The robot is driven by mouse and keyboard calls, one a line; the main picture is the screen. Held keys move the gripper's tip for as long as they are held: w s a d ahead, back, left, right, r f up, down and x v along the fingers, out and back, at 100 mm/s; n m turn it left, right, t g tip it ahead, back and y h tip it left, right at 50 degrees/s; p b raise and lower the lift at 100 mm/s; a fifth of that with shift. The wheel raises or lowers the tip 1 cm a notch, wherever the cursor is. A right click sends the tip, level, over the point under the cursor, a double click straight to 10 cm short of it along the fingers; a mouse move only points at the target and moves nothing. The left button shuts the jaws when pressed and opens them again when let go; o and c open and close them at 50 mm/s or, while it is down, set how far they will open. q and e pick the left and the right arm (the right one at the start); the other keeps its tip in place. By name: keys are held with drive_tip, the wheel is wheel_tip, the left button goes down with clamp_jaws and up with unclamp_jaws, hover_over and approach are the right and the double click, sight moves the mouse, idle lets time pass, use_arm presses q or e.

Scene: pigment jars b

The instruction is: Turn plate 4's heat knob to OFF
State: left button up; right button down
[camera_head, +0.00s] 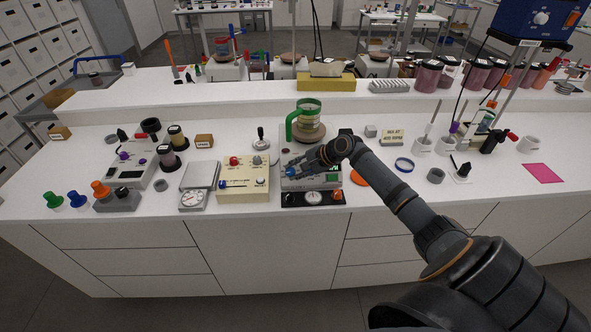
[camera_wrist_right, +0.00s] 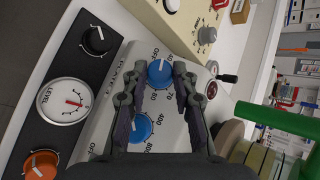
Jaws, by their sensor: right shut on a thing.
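Plate 4 (camera_head: 325,184) is a grey hotplate unit at the middle of the bench. In the right wrist view its panel shows a blue heat knob (camera_wrist_right: 160,74) with OFF and temperature numbers printed around it. A second blue knob (camera_wrist_right: 141,127) beside numbers 400 and 800 sits closer to my wrist, between the finger bases. My right gripper (camera_head: 302,168) reaches down over the panel; in the wrist view its fingertips (camera_wrist_right: 160,68) are on either side of the heat knob, shut on it. A short white mark shows on the knob; its exact setting is hard to read. My left gripper is out of view.
A glass vessel with a green handle (camera_head: 308,118) stands on the plate behind my gripper. A black strip with a round level gauge (camera_wrist_right: 63,101) and knobs lies along the front. A cream box (camera_head: 243,186) with knobs stands to the left.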

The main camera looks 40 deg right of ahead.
drive_tip(key=n+g, duration=0.1)
drive_tip(key=n+p, duration=0.1)
drive_tip(key=g+p, duration=0.1)
drive_tip(key=shift+w+a+r+n+g+h, duration=0.1)
drive_tip(key=shift+w+r+n+g+h, duration=0.2)
drive_tip(key=shift+n, duration=0.1)
drive_tip(key=shift+f+n+g+p, duration=0.1)
drive_tip(key=shift+n+g+p, duration=0.2)
drive_tip(key=shift+n+g, duration=0.1)
drive_tip(key=shift+f, duration=0.1)
drive_tip(key=c, duration=1.1)
unclamp_jaws()
drive_tip(key=shift+o, duration=0.2)
